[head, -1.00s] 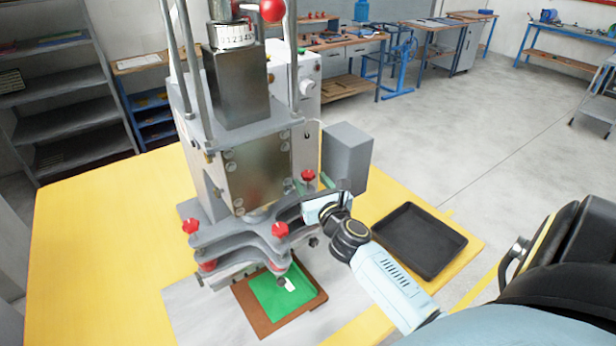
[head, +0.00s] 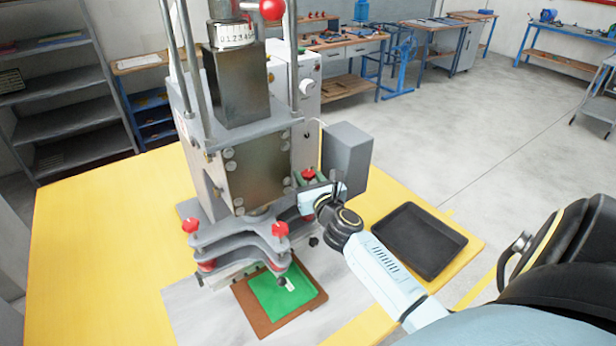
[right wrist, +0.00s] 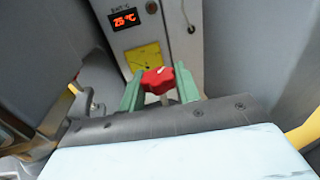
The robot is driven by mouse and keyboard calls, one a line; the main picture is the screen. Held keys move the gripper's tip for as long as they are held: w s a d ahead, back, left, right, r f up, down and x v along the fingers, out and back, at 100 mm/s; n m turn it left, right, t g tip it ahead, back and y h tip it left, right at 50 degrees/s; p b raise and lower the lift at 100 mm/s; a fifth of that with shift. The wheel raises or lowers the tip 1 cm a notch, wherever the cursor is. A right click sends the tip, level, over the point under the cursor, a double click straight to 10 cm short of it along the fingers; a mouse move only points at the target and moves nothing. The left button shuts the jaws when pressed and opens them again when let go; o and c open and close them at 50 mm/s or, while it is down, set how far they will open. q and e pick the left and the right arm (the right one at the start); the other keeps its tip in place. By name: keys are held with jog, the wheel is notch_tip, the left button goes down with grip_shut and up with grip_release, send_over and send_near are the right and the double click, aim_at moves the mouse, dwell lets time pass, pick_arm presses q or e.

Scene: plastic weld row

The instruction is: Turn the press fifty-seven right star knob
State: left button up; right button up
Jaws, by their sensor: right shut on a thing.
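The press (head: 255,165) stands on the yellow table, with red star knobs at the front left (head: 190,226), front right (head: 280,229) and farther back on the right side (head: 308,173). My right gripper (head: 312,181) is at the back right knob. In the right wrist view, its green fingers (right wrist: 160,86) stand on either side of a red star knob (right wrist: 158,80) and are shut on it. The knob's stem shows below its head. In the head view the gripper and wrist partly hide the fingers. My left gripper is not in view.
A grey box (head: 346,158) on the press's right side is close to my right gripper. A black tray (head: 420,240) lies on the table at right. A green plate on a brown base (head: 262,318) sits under the press. A display (right wrist: 124,18) glows above the knob.

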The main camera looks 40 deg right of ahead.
jog(key=n+y+p, duration=0.1)
jog(key=y, duration=0.1)
jog(key=shift+d+r+n+t+y+p, duration=0.1)
jog(key=shift+r+n+t+y+p, duration=0.05)
jog(key=shift+n+t+y+p, duration=0.2)
jog(key=shift+n+y, duration=0.45)
jog(key=shift+y, duration=0.2)
jog(key=shift+n+y, duration=1)
jog(key=shift+y, duration=0.5)
jog(key=o, duration=1)
jog(key=shift+c, duration=0.2)
jog(key=s+b, duration=0.1)
jog(key=s, duration=1.2)
jog(key=shift+s+d, duration=0.2)
jog(key=shift+d, duration=0.2)
